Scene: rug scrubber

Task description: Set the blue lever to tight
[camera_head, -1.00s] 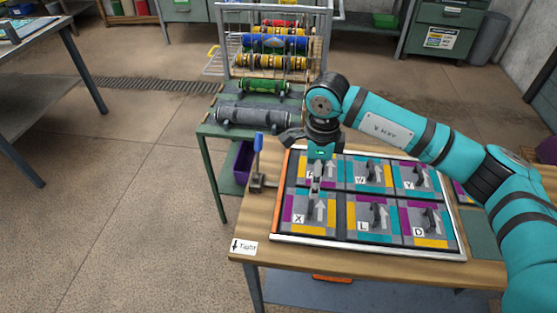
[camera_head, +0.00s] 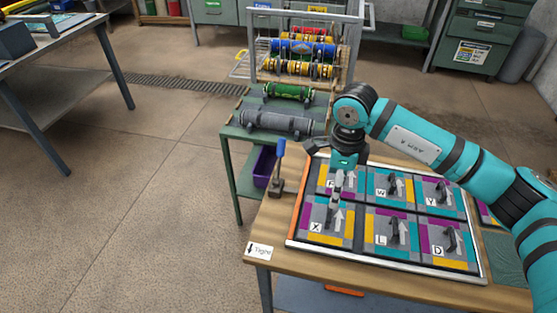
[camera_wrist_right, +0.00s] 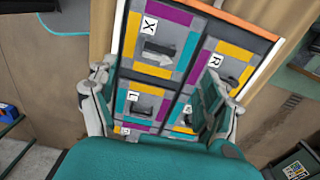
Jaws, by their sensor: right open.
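The blue lever (camera_head: 280,162) stands near the left edge of the wooden table, its blue handle pointing up from a brown base. A white "Tight" label (camera_head: 259,251) with a downward arrow lies at the table's front left corner, in front of the lever. My right gripper (camera_head: 335,200) hangs pointing down over the left part of the panel board, to the right of the lever and apart from it. In the right wrist view its fingers (camera_wrist_right: 160,103) are spread with nothing between them; the lever is not visible there. My left gripper is not in view.
The board (camera_head: 362,212) with lettered panels and upright grey pieces covers much of the table (camera_head: 272,235). Behind stands a green bench (camera_head: 232,131) with grey and green rollers and a rack. A purple bin (camera_head: 263,165) sits beyond the lever.

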